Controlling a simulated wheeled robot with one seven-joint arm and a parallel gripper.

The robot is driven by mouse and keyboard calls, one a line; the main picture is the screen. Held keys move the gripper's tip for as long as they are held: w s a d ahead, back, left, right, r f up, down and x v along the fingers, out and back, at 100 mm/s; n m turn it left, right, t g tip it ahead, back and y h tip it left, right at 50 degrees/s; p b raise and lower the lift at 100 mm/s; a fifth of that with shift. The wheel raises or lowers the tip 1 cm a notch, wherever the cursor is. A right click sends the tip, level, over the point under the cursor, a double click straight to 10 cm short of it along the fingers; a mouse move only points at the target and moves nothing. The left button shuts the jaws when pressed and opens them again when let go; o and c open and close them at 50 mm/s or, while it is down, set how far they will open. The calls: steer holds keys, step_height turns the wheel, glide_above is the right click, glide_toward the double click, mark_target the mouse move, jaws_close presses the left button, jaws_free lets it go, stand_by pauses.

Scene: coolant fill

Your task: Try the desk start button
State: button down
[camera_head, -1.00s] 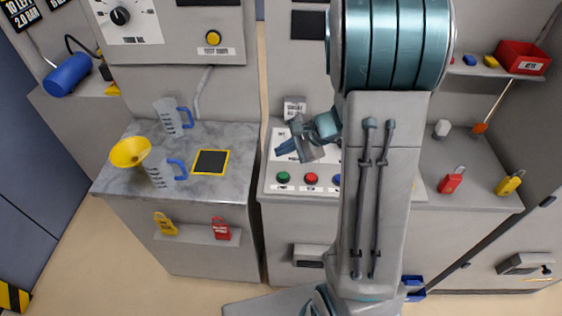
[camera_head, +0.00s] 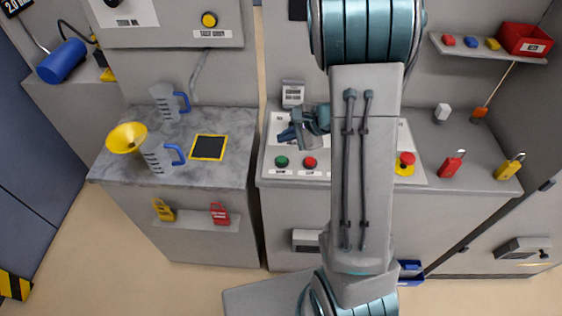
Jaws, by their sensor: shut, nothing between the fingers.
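The desk's control panel (camera_head: 290,178) is a light sloping plate in the middle. A green button (camera_head: 281,161) sits at its left front, probably the start button; its label is too small to read. A red button (camera_head: 310,162) is to its right. My gripper (camera_head: 298,138) is shut and empty, over the panel behind these two buttons and apart from the green one. Its height above the panel is hard to tell. My arm hides the panel's middle.
A red mushroom button (camera_head: 406,159) on a yellow base sits at the panel's right. Red (camera_head: 452,164) and yellow (camera_head: 509,167) padlocks stand further right. Left, a marble-topped counter (camera_head: 205,185) holds jugs (camera_head: 158,157), a yellow funnel (camera_head: 126,138) and a black pad (camera_head: 208,147).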

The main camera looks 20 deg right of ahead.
steer(key=b, duration=0.3)
glide_above(286, 160)
step_height(286, 160, down, 4)
steer(key=shift+f, duration=0.25)
steer(key=shift+f+b, duration=0.7)
steer(key=shift+f, duration=0.15)
stand_by(1.0)
steer(key=shift+f+b, duration=0.3)
steer(key=shift+b, duration=0.4)
steer(key=shift+f+b, duration=0.5)
steer(key=shift+b, duration=0.15)
stand_by(0.4)
steer(key=shift+r, duration=0.15)
steer(key=shift+r+p, duration=0.55)
steer(key=shift+r, duration=0.3)
